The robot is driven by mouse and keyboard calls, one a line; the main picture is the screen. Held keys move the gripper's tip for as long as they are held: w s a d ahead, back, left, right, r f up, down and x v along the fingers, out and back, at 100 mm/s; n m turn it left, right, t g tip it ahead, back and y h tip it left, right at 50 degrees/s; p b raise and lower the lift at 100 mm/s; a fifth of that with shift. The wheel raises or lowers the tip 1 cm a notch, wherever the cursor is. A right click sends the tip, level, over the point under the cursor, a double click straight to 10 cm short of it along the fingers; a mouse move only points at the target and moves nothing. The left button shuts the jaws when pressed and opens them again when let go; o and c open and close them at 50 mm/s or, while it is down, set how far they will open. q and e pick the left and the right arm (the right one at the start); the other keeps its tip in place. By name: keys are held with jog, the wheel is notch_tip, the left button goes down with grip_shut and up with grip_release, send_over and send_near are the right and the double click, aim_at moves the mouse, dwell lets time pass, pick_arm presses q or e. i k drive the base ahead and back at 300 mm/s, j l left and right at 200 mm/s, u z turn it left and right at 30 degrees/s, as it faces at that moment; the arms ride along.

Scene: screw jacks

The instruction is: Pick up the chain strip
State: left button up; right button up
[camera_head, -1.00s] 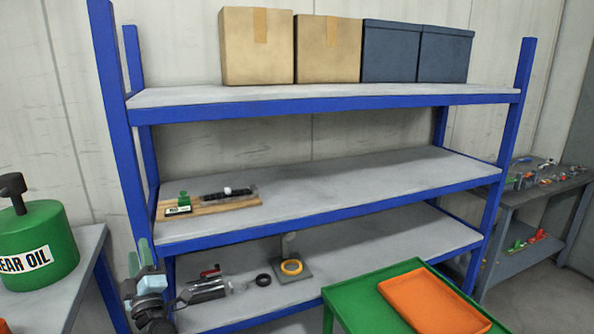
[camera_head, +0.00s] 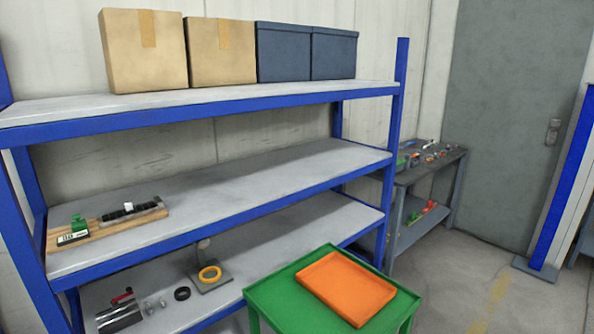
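A dark segmented strip (camera_head: 128,210), which looks like the chain strip, lies on a wooden board (camera_head: 108,229) on the blue shelf's middle level, at the left. A small green block with a label plate (camera_head: 74,232) sits on the board's left end. The strip's details are too small to make out. Neither of my grippers shows in this view, and nothing is seen touching the strip or the board.
The lower shelf level holds a metal cylinder (camera_head: 120,316), a black ring (camera_head: 182,293) and a yellow ring (camera_head: 210,274) on a stand. A green cart (camera_head: 262,294) with an orange tray (camera_head: 345,287) stands in front. A grey workbench (camera_head: 420,172) stands behind right; floor there is open.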

aim_at(129, 210)
jog(key=u, duration=1.3)
